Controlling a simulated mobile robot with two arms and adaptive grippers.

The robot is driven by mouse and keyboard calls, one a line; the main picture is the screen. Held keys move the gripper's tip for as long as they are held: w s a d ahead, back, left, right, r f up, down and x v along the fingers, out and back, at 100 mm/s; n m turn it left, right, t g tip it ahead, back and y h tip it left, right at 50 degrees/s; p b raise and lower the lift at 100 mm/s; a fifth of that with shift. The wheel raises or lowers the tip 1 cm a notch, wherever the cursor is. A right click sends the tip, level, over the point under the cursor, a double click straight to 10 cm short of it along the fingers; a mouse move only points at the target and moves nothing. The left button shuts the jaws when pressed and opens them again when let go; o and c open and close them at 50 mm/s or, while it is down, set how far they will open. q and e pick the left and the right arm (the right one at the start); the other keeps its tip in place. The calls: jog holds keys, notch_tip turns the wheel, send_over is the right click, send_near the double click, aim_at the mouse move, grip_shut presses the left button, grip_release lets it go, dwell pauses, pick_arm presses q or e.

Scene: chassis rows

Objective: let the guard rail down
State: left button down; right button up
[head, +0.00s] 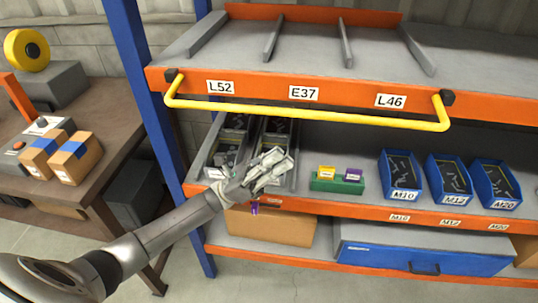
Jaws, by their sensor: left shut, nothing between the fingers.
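The guard rail (310,112) is a yellow bar along the front of the upper shelf, below its labels. It joins two dark brackets, one near L52 (171,75) and one near L46 (447,97). My left gripper (272,164) is shut and empty. It shows below the rail, in front of the grey bins on the middle shelf, apart from the rail in the picture. My left arm comes in from the lower left. My right gripper is not in view.
Grey bins (225,146) stand behind my gripper. A green block (336,185) and blue bins (401,174) stand to the right on the middle shelf. A blue post (150,110) rises at left, beside a workbench with boxes (76,157). The upper shelf lanes (305,50) look empty.

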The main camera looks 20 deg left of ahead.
aim_at(309, 117)
pick_arm(q)
jog(key=w+d+r+p, duration=0.1)
jog(key=d+r+p, duration=0.2)
jog(key=r, duration=0.4)
jog(key=shift+r+p, duration=0.25)
jog(key=shift+p, duration=0.25)
jog(key=shift+w+d, duration=0.1)
jog(key=n+t+y+p, duration=0.1)
jog(key=n+t, duration=0.1)
jog(key=r+n+t+y+p, duration=0.1)
jog(key=n, duration=0.1)
jog(key=s+r+n+t+p, duration=0.1)
jog(key=n+t, duration=0.1)
jog(key=shift+s+d+r+t+y+p, duration=0.1)
jog(key=shift+d+r+t+y+p, duration=0.05)
jog(key=shift+r+t+y+p, duration=0.2)
jog(key=shift+s+r+n+t+y+p, duration=0.15)
jog(key=shift+n+t+y+p, duration=0.4)
jog(key=shift+n, duration=0.55)
jog(key=shift+f, duration=0.2)
